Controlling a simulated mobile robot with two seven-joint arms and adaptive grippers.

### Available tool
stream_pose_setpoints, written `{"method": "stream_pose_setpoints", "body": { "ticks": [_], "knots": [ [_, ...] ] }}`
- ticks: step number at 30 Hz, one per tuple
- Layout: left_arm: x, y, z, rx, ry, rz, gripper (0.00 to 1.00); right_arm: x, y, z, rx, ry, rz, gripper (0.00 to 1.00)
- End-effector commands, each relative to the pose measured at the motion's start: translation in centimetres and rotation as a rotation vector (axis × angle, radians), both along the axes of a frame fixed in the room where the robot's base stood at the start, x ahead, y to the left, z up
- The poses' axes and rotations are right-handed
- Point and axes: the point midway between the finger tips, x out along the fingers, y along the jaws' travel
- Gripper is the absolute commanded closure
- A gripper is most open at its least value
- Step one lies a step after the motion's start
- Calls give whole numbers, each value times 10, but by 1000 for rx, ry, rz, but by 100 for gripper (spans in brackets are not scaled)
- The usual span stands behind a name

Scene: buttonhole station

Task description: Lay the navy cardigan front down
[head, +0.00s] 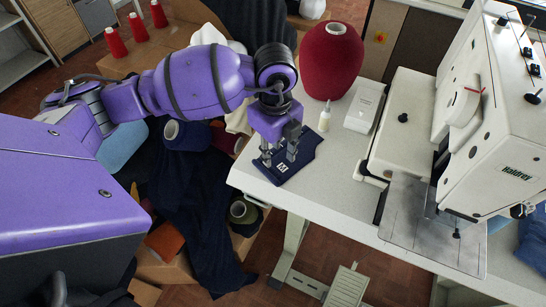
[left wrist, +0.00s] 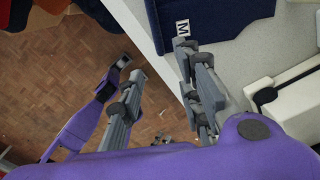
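The navy cardigan front (head: 305,150) is a dark blue knit piece with a small white mark at the front left corner of the pale table. It looks flat, but my left gripper hides part of it. In the left wrist view the navy cardigan front (left wrist: 235,12) shows at the top, with a white label (left wrist: 183,28) reading M. My left gripper (head: 279,157) points down over the piece. In the left wrist view the left gripper (left wrist: 160,68) has its fingers apart with nothing seen between them. I cannot tell whether they touch the cloth. My right gripper is not in view.
A red yarn cone (head: 331,65), a small bottle (head: 324,118) and a pale box (head: 364,107) stand behind the piece on the table (head: 330,190). A white sewing machine (head: 490,120) stands at the right. Dark cloth (head: 200,215) hangs over boxes left of the table.

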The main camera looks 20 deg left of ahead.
Motion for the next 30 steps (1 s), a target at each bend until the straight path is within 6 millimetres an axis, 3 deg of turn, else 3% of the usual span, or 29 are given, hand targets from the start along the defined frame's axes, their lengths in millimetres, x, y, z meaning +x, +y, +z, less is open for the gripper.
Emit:
{"method": "stream_pose_setpoints", "body": {
  "ticks": [7,10,13,15,18,21,23,26,28,30],
  "knots": [
    [-4,-4,3,-14,11,-9,68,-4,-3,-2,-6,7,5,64],
    [-22,-27,-11,-111,61,-62,68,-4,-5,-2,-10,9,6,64],
    [-61,-83,-28,-357,151,-161,68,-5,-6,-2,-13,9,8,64],
    [-98,-138,-28,-639,206,-224,68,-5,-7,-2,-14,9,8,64],
    [-129,-207,4,-1100,185,-210,68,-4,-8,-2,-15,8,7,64],
    [-119,-235,44,-1483,38,-39,68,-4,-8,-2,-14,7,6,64],
    [-99,-230,58,-1645,-93,135,68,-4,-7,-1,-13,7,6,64],
    [-60,-188,49,-1761,-339,515,68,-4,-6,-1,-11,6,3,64],
    [-43,-142,15,-1714,-496,817,68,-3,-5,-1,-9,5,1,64],
    [-46,-92,-36,-1577,-605,1109,68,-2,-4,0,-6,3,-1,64]
  ]
}}
